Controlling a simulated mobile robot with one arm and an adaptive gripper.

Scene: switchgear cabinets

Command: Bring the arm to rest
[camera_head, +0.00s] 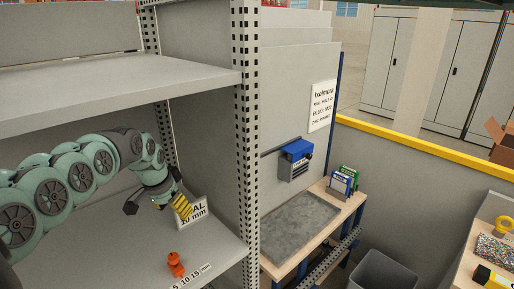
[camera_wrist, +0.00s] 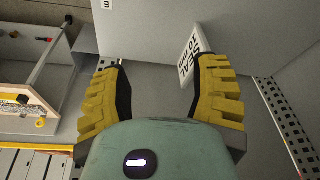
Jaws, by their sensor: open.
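My arm (camera_head: 75,172) reaches from the left into the bay between two grey shelf boards. My gripper (camera_head: 180,203) points down at its end, with yellow ribbed fingers, in front of a white sign on the lower board. In the wrist view my gripper (camera_wrist: 160,75) has its two yellow fingers wide apart, with only grey surface between them. It is open and empty.
The upper board (camera_head: 110,85) is above the arm, and a perforated post (camera_head: 246,140) stands to its right. The white sign (camera_head: 192,215) and an orange object (camera_head: 175,264) stand on the lower board (camera_head: 215,250). A workbench with a grey mat (camera_head: 298,225) is beyond the post.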

